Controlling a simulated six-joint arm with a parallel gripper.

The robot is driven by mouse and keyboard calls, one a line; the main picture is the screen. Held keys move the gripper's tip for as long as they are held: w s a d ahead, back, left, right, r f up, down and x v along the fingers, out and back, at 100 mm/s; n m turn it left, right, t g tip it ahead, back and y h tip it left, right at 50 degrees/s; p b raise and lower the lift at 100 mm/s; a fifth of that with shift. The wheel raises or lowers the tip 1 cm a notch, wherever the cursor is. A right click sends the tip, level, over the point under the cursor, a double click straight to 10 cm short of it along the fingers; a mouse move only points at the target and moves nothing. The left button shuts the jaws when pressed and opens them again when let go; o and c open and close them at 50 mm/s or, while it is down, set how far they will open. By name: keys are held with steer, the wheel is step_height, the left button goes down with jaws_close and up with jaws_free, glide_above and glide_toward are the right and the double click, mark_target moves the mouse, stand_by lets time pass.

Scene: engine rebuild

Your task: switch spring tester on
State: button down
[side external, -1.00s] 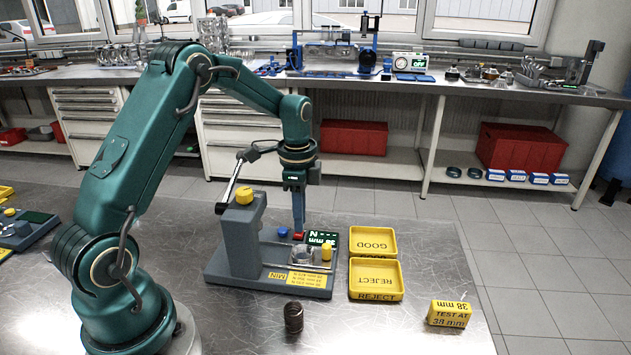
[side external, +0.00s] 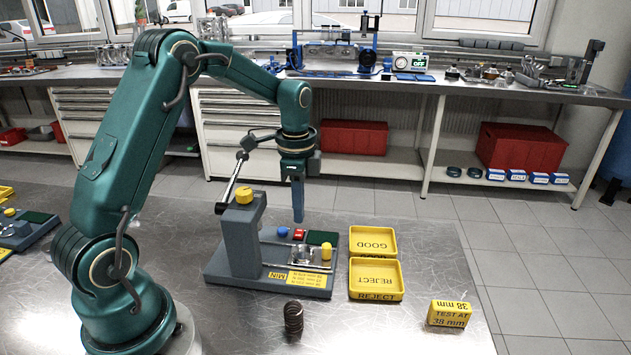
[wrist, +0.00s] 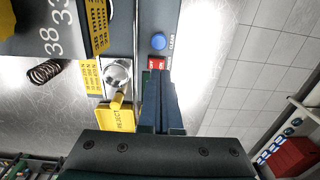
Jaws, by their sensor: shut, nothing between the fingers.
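The grey spring tester (side external: 236,245) stands on the metal bench, with an upright column and a lever. On its base are a red rocker switch (side external: 299,234), a blue button (side external: 283,231) and a display (side external: 322,238), which is dark green with no lit figures. My gripper (side external: 298,220) is shut and empty. Its tips hang a little above the red switch, apart from it. In the wrist view, the red switch (wrist: 157,65) shows just past the fingertips (wrist: 157,76), with the blue button (wrist: 159,41), marked CLEAR, beyond it. The fingers hide part of the tester's base.
A dark coil spring (side external: 293,318) stands in front of the tester. The yellow GOOD tray (side external: 392,232) and REJECT tray (side external: 398,270) sit to its right. A yellow TEST AT 38 mm block (side external: 450,314) lies farther right. The front right bench is mostly clear.

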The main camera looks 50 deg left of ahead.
mark_target(300, 231)
steer(key=shift+s+d+r+t+y, duration=0.7)
steer(key=shift+s+r, duration=0.25)
steer(key=shift+r, duration=4.6)
steer(key=f, duration=0.4)
steer(key=w+a+f, duration=0.1)
steer(key=f, duration=0.8)
steer(key=shift+w+a+f, duration=0.2)
steer(key=shift+w+f, duration=0.05)
steer(key=shift+w, duration=0.1)
